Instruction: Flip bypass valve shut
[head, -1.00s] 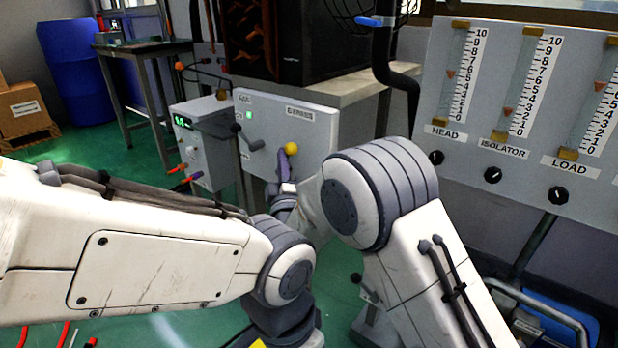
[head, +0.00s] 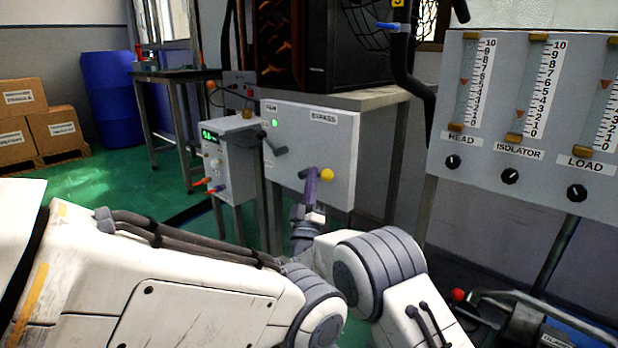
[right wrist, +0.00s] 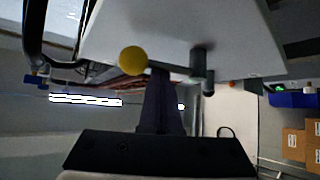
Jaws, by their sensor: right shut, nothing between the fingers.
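The bypass valve is a lever with a yellow ball knob (head: 327,175) on the front of a grey panel box, below its BYPASS label (head: 325,118). In the right wrist view the yellow knob (right wrist: 133,60) is left of the dark pivot (right wrist: 198,66), joined by a roughly level bar. My right gripper (head: 311,178) is shut and empty, just left of the knob in the head view. Its fingers (right wrist: 160,78) reach the bar between knob and pivot in the wrist view; whether they touch cannot be told. My left gripper is not in view.
A grey instrument box (head: 228,160) with cables stands at left. The gauge panel (head: 520,110) is at right. A blue barrel (head: 108,100) and cartons (head: 40,125) stand behind.

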